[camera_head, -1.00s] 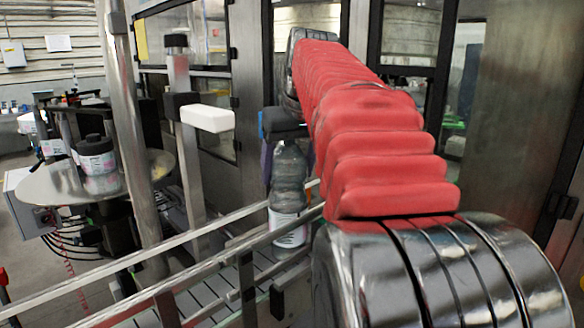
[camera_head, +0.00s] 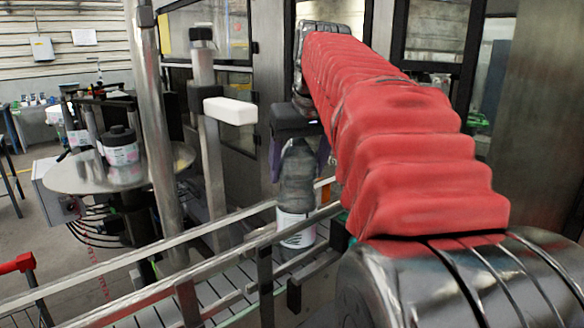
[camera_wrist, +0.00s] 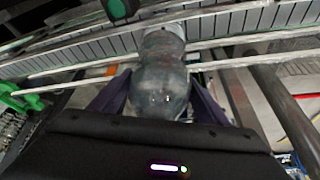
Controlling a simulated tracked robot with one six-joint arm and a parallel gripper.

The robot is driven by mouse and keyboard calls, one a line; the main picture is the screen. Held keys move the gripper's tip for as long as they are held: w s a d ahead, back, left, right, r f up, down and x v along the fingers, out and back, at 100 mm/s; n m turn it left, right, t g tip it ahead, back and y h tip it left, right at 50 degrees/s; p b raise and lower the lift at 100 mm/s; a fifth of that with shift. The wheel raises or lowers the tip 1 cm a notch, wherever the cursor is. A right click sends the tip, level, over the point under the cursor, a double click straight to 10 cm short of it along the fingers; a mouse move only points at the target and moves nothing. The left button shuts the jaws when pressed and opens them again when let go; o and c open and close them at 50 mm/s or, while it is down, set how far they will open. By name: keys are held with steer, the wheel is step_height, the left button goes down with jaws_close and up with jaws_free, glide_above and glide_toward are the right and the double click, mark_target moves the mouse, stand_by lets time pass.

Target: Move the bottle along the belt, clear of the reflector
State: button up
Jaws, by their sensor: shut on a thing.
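The bottle (camera_head: 296,185), clear with a white label low down, stands upright on the conveyor belt (camera_head: 232,282) between the rails. My gripper (camera_head: 298,156) is shut around its upper part, a purple finger on each side. The wrist view shows the bottle (camera_wrist: 160,75) between both fingers (camera_wrist: 160,100), its far end at the belt rails. I cannot tell for sure which part is the reflector. A white block (camera_head: 230,110) on a post stands left of the bottle, apart from it. A green round part (camera_wrist: 117,8) shows at the wrist view's top edge.
Metal guide rails (camera_head: 170,240) run along both sides of the belt. A steel pole (camera_head: 152,120) rises at left, with a round table (camera_head: 85,178) holding a dark-capped container (camera_head: 121,148) beyond. Machine doors and frames stand close behind my arm.

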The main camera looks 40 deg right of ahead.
steer(key=shift+f, duration=0.25)
stand_by(0.4)
steer(key=o, duration=2.2)
steer(key=shift+f, duration=0.1)
steer(key=shift+c, duration=0.2)
steer(key=v, duration=1.3)
steer(key=shift+s+r, duration=0.25)
steer(key=shift+r, duration=0.05)
steer(key=shift+s+a, duration=0.1)
